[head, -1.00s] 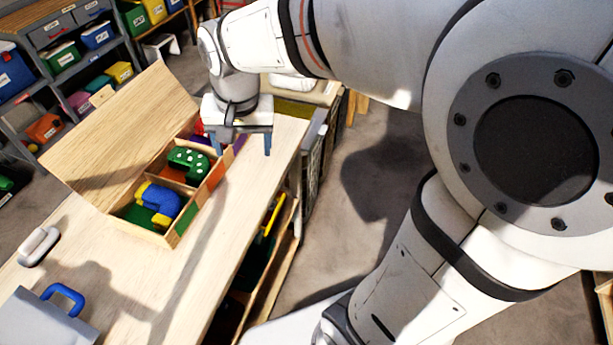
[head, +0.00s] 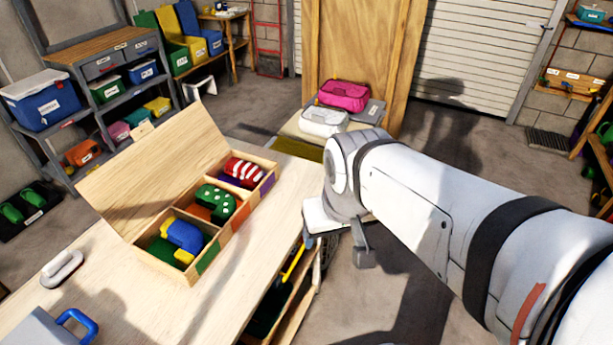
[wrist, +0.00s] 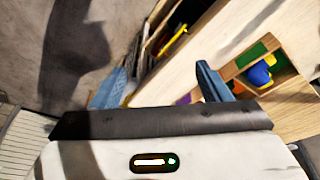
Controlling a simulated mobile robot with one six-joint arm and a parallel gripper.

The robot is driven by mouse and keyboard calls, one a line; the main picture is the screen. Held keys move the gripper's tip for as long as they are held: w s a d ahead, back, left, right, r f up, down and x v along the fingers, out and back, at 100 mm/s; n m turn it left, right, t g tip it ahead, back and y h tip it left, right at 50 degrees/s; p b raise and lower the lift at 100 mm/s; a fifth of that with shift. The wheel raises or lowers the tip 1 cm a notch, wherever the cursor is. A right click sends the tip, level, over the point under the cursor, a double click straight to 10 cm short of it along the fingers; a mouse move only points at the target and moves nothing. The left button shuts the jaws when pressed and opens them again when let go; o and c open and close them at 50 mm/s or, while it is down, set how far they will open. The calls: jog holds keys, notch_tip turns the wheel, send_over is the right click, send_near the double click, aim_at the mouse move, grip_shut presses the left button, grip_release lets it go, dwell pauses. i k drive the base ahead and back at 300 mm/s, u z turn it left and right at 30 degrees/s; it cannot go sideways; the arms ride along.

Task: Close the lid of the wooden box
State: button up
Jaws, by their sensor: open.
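The wooden box (head: 207,262) stands on the workbench with its lid (head: 150,180) open, tilted back on the far left side. Its compartments hold a blue and yellow item (head: 183,237), a green dotted item (head: 216,202) and a red and white striped item (head: 245,172). My gripper (head: 335,252) is to the right of the box, beside the bench edge, apart from box and lid. In the wrist view the blue fingers of my gripper (wrist: 162,85) are spread with nothing between them. The box (wrist: 262,65) shows there at the right, partly hidden by a finger.
The workbench (head: 120,270) also carries a grey handle-shaped item (head: 62,268) and a grey case with a blue handle (head: 40,328) at the front left. Pink (head: 344,95) and white (head: 324,121) bags lie beyond the bench. Floor to the right is open.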

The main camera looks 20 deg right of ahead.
aim_at(132, 189)
jog(key=u, duration=2.05)
jog(key=k, duration=0.95)
jog(key=z, duration=0.85)
jog(key=i, duration=1.05)
jog(key=z, duration=0.05)
